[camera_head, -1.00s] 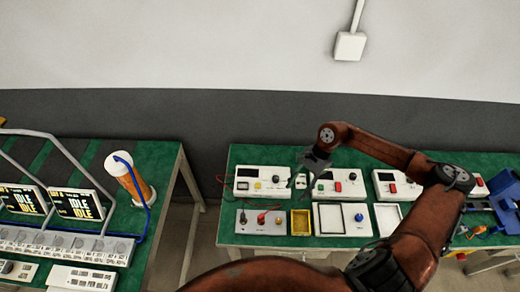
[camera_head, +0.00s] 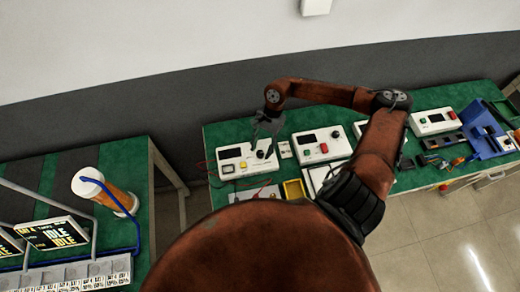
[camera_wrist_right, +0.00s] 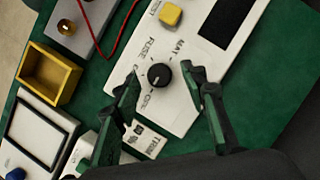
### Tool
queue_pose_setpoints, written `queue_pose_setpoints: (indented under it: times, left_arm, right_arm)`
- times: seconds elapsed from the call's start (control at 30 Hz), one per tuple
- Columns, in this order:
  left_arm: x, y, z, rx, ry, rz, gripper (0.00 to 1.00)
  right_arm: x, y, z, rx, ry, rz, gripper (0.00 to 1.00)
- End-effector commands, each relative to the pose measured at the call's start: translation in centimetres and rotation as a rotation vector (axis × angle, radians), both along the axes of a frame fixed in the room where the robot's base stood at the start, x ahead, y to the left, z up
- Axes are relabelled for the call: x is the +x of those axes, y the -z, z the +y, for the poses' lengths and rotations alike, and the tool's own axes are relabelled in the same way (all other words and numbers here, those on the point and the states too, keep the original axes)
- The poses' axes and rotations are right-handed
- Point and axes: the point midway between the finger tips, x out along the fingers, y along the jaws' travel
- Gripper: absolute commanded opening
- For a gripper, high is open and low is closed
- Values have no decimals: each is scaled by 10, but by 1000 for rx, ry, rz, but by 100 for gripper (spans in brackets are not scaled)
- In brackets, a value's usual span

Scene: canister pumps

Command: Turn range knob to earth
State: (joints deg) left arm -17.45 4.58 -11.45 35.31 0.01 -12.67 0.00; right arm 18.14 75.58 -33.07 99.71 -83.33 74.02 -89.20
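The black range knob (camera_wrist_right: 159,75) sits on a white tester (camera_wrist_right: 190,62), with a pale pointer mark and printed labels around it. "FUSE" and "MAT" are readable; a label at its lower left is partly hidden by a finger. The same tester (camera_head: 240,172) is the leftmost on the right bench in the head view, with a dark display and a yellow button. My right gripper (camera_wrist_right: 165,82) is open, its fingers on either side of the knob with gaps visible. It also shows over the tester's right end in the head view (camera_head: 266,135). My left gripper is not in view.
A yellow tray (camera_wrist_right: 48,75), a grey panel with a red lead (camera_wrist_right: 92,22) and a small labelled card (camera_wrist_right: 145,140) lie close by. Another tester (camera_head: 322,146) stands to the right. My large arm link covers the lower middle of the head view.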

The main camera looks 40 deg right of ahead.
Motion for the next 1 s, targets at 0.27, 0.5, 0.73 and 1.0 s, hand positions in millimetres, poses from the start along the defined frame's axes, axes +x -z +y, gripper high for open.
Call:
queue_pose_setpoints:
  times: [0.27, 0.5, 0.73, 1.0]
  left_arm:
    - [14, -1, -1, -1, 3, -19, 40]
    - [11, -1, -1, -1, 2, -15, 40]
    - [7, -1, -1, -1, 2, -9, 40]
    - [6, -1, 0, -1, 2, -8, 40]
  right_arm:
    - [-1, 10, 5, 0, -1, 0, 40]
    - [0, 10, 5, 0, -2, -1, 33]
    - [0, 10, 5, 0, -2, 0, 17]
    - [-1, 10, 5, 1, -2, 0, 0]
